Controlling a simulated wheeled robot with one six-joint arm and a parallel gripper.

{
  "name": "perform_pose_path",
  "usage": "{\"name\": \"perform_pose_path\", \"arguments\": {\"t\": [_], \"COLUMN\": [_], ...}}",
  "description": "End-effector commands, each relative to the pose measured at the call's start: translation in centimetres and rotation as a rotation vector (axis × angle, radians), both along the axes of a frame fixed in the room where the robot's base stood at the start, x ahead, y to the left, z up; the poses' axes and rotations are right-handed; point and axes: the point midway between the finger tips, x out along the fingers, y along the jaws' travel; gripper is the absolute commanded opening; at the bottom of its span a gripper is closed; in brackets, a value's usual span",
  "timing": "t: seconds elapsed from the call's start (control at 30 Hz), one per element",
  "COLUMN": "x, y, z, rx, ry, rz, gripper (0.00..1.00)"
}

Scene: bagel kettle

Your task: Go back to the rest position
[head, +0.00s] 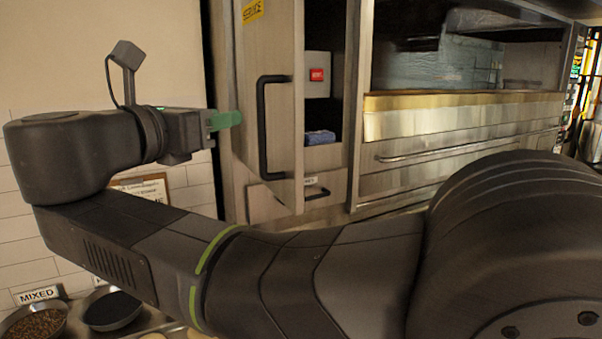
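My gripper (224,121) is at the upper left of the head view, at the end of my folded arm. Its green fingertips point right, toward the cabinet door. From this side I see the fingers overlapping, so I cannot tell whether they are open or shut. No object shows in them. The tall cabinet door (267,50) stands open, with a black bar handle (263,125) to the right of my fingertips. The fingertips appear apart from the handle, though the depth between them is hard to judge.
Inside the open cabinet are a red switch (316,74) and a blue folded cloth (319,137). A steel oven (460,150) stands to the right. Bowls of seeds (34,322) and dark topping (112,310) sit at lower left. A tiled wall (15,235) is behind my arm.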

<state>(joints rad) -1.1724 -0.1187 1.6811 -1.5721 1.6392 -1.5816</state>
Motion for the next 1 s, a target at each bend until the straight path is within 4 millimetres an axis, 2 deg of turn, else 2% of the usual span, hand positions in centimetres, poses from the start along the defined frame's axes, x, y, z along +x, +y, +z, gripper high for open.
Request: {"name": "perform_pose_path", "arguments": {"t": [0.8,1.0], "x": [7.8,9.2], "y": [-4.0,-4.7], "z": [0.1,0.0], "rx": [0.0,0.0], "ry": [0.001,0.001], "rz": [-0.004,-0.002], "gripper": [0.33,0.33]}}
